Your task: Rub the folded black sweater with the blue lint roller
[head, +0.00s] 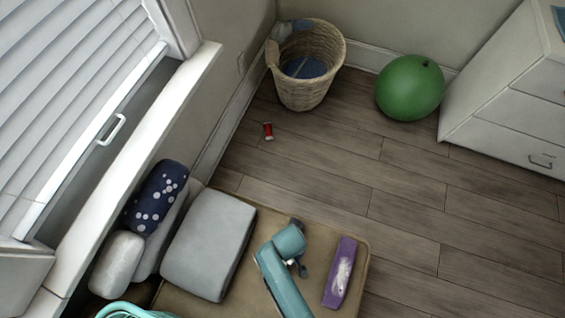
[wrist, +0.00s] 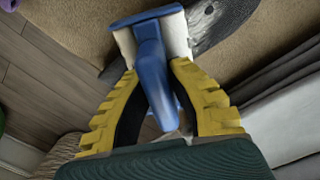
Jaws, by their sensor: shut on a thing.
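My gripper (wrist: 158,100) has yellow fingers shut on the handle of the blue lint roller (wrist: 151,60) in the wrist view. Its white roll (wrist: 178,36) points away from my gripper, toward the tan surface. A dark grey item with a pale patch (wrist: 222,18) lies on that surface, partly behind the roller. It may be the folded black sweater, but only part of it shows. I cannot tell whether the roller touches it. In the head view my teal arm reaches over the tan surface, and neither sweater nor roller shows clearly.
The tan padded surface (head: 225,296) holds a grey cushion (head: 208,243) and a purple box-like thing (head: 340,272). A spotted navy cushion (head: 157,197) is by the window. A wicker basket (head: 318,92), green ball (head: 409,88) and red spool (head: 268,131) stand on open wooden floor.

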